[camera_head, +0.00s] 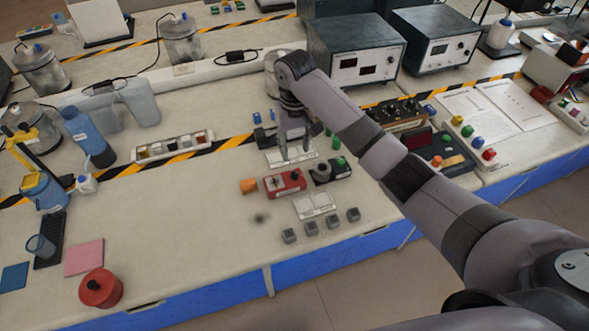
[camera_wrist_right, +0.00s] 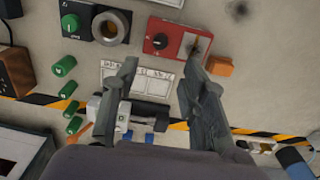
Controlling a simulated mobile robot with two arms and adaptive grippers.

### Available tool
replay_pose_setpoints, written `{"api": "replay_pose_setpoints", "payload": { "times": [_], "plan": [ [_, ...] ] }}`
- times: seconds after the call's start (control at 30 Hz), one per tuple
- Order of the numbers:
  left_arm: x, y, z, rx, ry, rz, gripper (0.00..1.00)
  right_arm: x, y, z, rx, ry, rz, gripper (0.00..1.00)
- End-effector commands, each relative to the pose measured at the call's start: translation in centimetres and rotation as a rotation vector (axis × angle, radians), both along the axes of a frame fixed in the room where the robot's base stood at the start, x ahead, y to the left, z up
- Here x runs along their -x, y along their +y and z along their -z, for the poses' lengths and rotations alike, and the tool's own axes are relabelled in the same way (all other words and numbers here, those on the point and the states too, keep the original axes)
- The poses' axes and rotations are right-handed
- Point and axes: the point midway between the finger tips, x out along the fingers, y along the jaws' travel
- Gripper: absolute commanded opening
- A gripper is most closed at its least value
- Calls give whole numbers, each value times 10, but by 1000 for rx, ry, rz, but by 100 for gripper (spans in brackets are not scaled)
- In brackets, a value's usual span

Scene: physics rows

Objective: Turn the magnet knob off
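A red box (camera_head: 285,181) with a black knob on top sits on the bench; it also shows in the wrist view (camera_wrist_right: 177,54), with its black knob (camera_wrist_right: 160,41). Next to it is a black box (camera_head: 341,165) with a grey ring (camera_wrist_right: 109,28) and a green knob (camera_wrist_right: 70,23). I cannot tell from any readable label which one is the magnet knob. My right gripper (camera_head: 294,156) points down over a white label card, just behind the red box. In the wrist view its fingers (camera_wrist_right: 163,68) are apart and empty. My left gripper is not in view.
An orange block (camera_head: 248,186) lies left of the red box. Several grey cubes (camera_head: 311,229) stand at the front edge. Small green pieces (camera_wrist_right: 64,66) lie near the gripper. Instrument boxes (camera_head: 356,50) stand behind.

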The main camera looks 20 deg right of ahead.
Motion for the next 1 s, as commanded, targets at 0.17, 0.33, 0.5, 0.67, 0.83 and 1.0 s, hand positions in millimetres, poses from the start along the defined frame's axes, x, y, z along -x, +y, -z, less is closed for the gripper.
{"api": "replay_pose_setpoints", "payload": {
  "times": [0.17,0.33,0.5,0.67,0.83,1.0],
  "plan": [
    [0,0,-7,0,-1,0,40,1,0,40,0,4,0,40],
    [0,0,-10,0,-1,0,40,1,0,73,1,3,-1,40],
    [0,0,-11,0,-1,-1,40,1,0,96,0,1,0,40],
    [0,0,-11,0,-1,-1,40,0,0,105,0,0,-1,40],
    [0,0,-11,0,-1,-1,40,0,0,106,0,-2,-1,40],
    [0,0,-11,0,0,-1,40,0,0,106,0,-2,-1,35]
  ]
}}
